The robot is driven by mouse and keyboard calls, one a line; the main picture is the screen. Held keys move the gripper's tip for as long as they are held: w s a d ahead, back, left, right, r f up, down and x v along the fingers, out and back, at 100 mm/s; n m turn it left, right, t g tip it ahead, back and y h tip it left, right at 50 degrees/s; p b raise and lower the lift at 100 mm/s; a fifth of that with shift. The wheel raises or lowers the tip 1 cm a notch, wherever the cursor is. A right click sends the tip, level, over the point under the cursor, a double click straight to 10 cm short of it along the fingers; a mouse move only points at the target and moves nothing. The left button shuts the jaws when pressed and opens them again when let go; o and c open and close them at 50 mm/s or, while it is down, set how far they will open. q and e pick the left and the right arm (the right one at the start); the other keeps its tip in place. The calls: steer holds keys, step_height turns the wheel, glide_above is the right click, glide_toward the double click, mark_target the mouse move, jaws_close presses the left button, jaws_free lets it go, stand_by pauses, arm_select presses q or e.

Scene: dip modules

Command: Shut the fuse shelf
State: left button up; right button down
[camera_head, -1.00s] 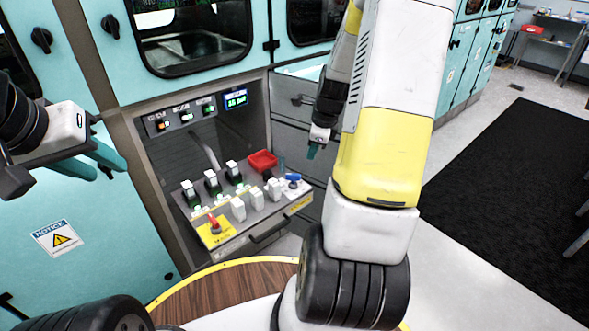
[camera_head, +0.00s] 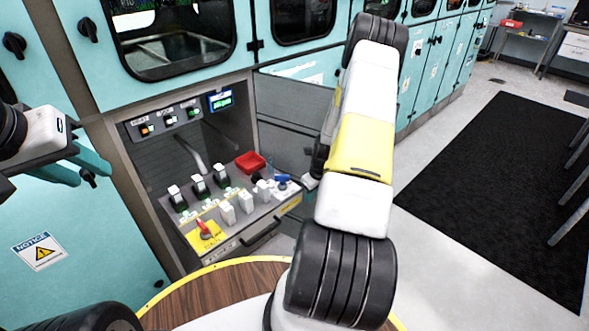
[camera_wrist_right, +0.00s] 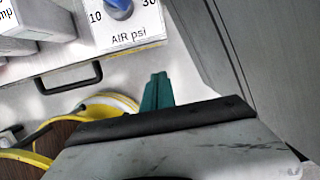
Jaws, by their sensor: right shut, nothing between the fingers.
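The fuse shelf (camera_head: 228,247) is pulled out of the grey bay in the teal cabinet. It carries black and white fuse modules, a red switch on a yellow plate (camera_head: 205,232), a blue knob (camera_head: 282,181) and a red tray (camera_head: 250,162). A dark handle (camera_head: 263,233) is on its front; the handle also shows in the right wrist view (camera_wrist_right: 68,84). My right gripper (camera_wrist_right: 157,92) has its teal fingers shut and empty, near the shelf's front right corner; my arm mostly hides it in the head view. My left gripper (camera_head: 88,168) is open and empty at the far left.
A control panel (camera_head: 165,122) with lit buttons and a small screen (camera_head: 221,100) is above the shelf. A grey panel (camera_head: 285,125) stands right of the bay. The round wooden top (camera_head: 205,290) with a yellow rim is close in front. Open floor with a black mat (camera_head: 500,190) lies right.

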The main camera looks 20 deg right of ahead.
steer(key=shift+w+a, duration=0.2)
steer(key=shift+w, duration=0.45)
steer(key=shift+w+a, duration=0.25)
steer(key=shift+w, duration=0.35)
steer(key=shift+w+a, duration=0.2)
steer(key=shift+w, duration=0.45)
